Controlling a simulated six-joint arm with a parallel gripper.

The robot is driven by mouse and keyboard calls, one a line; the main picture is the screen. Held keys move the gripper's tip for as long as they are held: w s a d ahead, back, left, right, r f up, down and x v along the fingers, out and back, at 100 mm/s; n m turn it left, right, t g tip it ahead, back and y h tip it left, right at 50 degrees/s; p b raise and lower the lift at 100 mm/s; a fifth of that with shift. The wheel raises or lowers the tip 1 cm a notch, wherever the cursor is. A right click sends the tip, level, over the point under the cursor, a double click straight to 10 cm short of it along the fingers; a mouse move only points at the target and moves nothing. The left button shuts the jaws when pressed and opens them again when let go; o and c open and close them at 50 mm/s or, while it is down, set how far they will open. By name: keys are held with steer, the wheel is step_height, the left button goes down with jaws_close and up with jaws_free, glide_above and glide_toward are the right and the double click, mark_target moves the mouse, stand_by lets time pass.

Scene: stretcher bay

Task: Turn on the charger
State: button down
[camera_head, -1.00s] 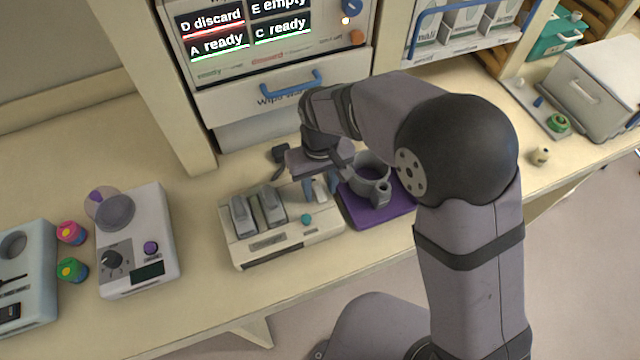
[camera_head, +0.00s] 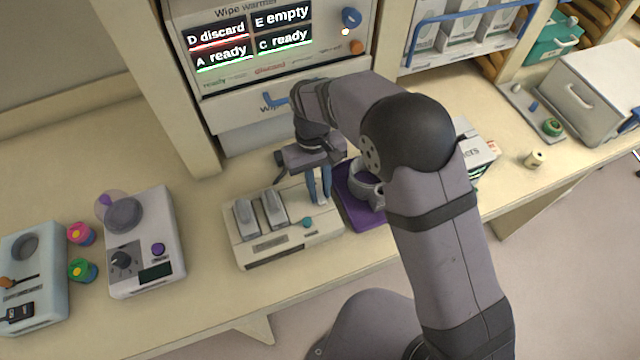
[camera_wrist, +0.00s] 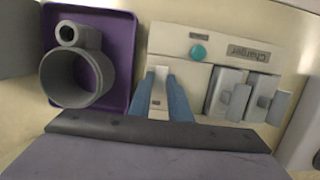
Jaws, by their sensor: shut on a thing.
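The charger (camera_head: 290,243) is a cream box on the bench with a teal button (camera_head: 307,222) near its front right. Two grey packs (camera_head: 246,217) (camera_head: 272,208) stand in its left slots. My gripper (camera_head: 318,190) points down over the charger's right end, with its blue fingers close together. In the wrist view my gripper (camera_wrist: 158,95) is shut on a light grey piece (camera_wrist: 158,88) at that end.
A purple tray (camera_head: 352,212) with a grey ring-shaped holder (camera_wrist: 75,80) stands close to the charger's right side. A white device with a dial (camera_head: 145,240) stands left. The wipe warmer (camera_head: 265,75) is behind. Bare bench lies between the dial device and the charger.

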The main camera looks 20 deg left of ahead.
steer(key=shift+a, duration=0.1)
steer(key=c, duration=1.6)
jaws_free()
steer(key=shift+c, duration=0.2)
steer(key=shift+r, duration=0.15)
step_height(320, 180, up, 7)
steer(key=w+a+b, duration=0.1)
steer(key=b, duration=0.2)
steer(key=shift+w, duration=0.1)
steer(key=shift+d, duration=0.1)
